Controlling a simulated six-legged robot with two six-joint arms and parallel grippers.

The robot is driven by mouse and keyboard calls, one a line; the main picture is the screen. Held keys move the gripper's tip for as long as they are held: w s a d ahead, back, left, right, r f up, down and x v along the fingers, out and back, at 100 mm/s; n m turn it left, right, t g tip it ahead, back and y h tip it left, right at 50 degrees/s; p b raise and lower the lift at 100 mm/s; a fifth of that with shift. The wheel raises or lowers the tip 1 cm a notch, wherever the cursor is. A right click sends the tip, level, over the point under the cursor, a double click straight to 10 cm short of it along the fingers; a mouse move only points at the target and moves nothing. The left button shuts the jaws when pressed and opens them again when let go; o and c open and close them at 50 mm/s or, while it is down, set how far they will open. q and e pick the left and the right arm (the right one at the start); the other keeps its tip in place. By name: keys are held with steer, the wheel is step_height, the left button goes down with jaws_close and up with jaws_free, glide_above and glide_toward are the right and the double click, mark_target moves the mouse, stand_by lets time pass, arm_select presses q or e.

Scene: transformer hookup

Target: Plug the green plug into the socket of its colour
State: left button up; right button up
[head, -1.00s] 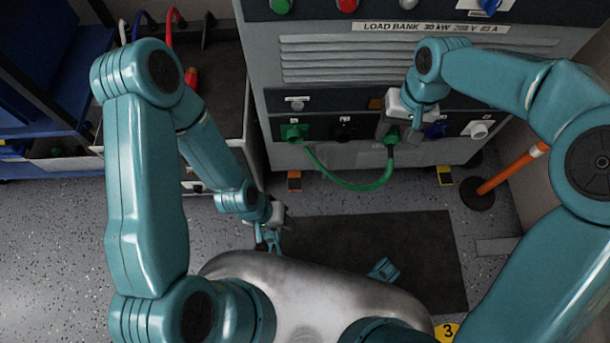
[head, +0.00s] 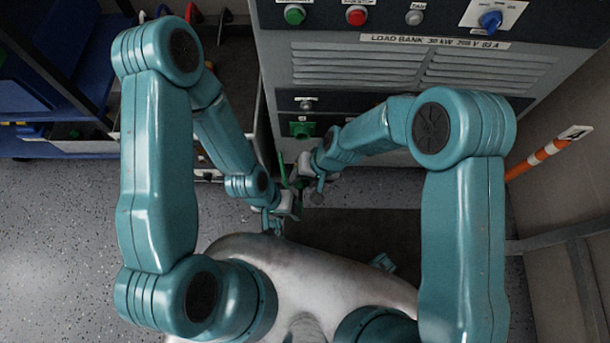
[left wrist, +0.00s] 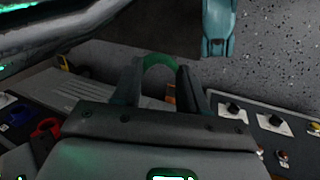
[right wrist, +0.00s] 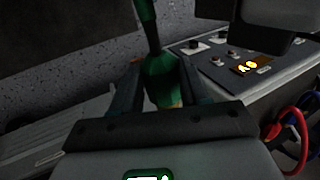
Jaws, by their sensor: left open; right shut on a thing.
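The green plug (right wrist: 163,85) is between the fingers of my right gripper (right wrist: 163,75), which is shut on it. Its green cable rises from it in the right wrist view. In the head view my right gripper (head: 303,172) is low in front of the cabinet, close to my left gripper (head: 288,203), and the plug itself is hidden there. A strip of green cable (head: 283,170) shows beside them. My left gripper is open; in the left wrist view a green cable loop (left wrist: 160,62) shows at its fingertips, apparently not gripped. A green connector (head: 302,129) sits on the cabinet's lower panel.
The load bank cabinet (head: 400,65) fills the back; my right arm covers much of its lower panel. Red and blue cables (right wrist: 290,135) show in the right wrist view. A dark mat (head: 370,228) lies on the floor.

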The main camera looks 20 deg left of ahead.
steer(key=shift+w+a, duration=0.15)
steer(key=shift+w, duration=0.3)
steer(key=w, duration=0.1)
steer(key=w+a, duration=0.1)
steer(key=w, duration=0.1)
steer(key=shift+w+f, duration=0.1)
steer(key=shift+w, duration=0.1)
steer(key=shift+w+a, duration=0.15)
steer(key=shift+w, duration=0.6)
steer(key=shift+b, duration=0.4)
steer(key=shift+w+a+b, duration=0.25)
steer(key=shift+w+b, duration=0.15)
steer(key=shift+w, duration=0.4)
steer(key=shift+w+a+b, duration=0.25)
steer(key=shift+w+b, duration=0.15)
steer(key=shift+w, duration=0.4)
steer(key=o, duration=1.3)
steer(key=shift+r, duration=0.2)
